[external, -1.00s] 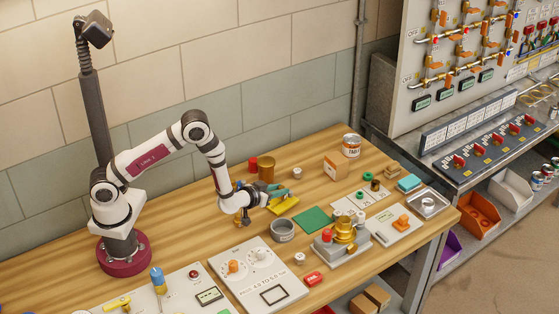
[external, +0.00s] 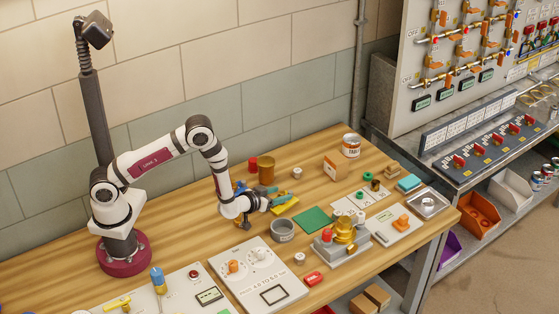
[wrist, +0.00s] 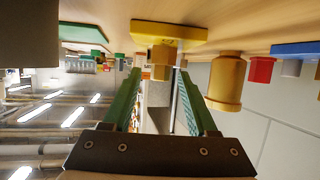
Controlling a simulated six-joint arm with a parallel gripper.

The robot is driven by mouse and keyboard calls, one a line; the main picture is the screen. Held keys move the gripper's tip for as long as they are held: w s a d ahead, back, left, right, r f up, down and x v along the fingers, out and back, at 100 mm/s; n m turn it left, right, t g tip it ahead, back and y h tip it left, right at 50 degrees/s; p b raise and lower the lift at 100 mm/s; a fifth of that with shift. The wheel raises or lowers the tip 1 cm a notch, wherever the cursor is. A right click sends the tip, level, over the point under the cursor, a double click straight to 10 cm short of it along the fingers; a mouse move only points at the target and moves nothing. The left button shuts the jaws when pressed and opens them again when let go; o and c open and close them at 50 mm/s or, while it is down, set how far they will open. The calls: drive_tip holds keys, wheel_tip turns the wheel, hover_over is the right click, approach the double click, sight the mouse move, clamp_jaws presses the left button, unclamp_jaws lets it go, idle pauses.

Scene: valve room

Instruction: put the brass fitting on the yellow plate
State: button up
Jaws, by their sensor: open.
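The yellow plate (wrist: 172,33) lies on the wooden table, which is at the top of the wrist view. The brass fitting (wrist: 162,56), a small hexagonal piece, stands on the plate and appears to touch it. My gripper (wrist: 158,72) is open, its green fingers spread to either side of the fitting with gaps showing, pointing toward it. In the external view my gripper (external: 282,197) is low over the table at the yellow plate (external: 283,209) and hides part of it. The fitting is hard to make out there.
A larger brass cylinder (external: 266,170) and a red cylinder (external: 252,163) stand behind the gripper. A grey round cup (external: 283,230) and a green mat (external: 312,219) are in front. A brass-topped fixture (external: 345,235) stands to the right. Bare wood shows between them.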

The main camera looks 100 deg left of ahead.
drive_tip(key=v, duration=1.2)
drive_tip(key=w+d+r+m+h, duration=0.1)
drive_tip(key=d+r+m+h, duration=0.3)
drive_tip(key=d, duration=0.4)
drive_tip(key=w+d+r+m+h, duration=0.2)
drive_tip(key=d+m+h, duration=0.2)
drive_tip(key=d+h, duration=0.3)
drive_tip(key=s+d+r+m+g, duration=0.1)
drive_tip(key=s+r+m+g, duration=0.1)
drive_tip(key=s, duration=0.6)
drive_tip(key=s+d+r+m+g+y, duration=0.1)
drive_tip(key=s+r+m+g, duration=0.2)
drive_tip(key=s, duration=0.6)
drive_tip(key=s+d+r+m+g, duration=0.1)
drive_tip(key=s+r+m+g, duration=0.1)
drive_tip(key=s, duration=0.6)
drive_tip(key=shift+s+d+r+m, duration=0.35)
drive_tip(key=shift+r+m, duration=0.55)
drive_tip(key=shift+m, duration=0.3)
drive_tip(key=shift+w, duration=0.1)
idle(1.5)
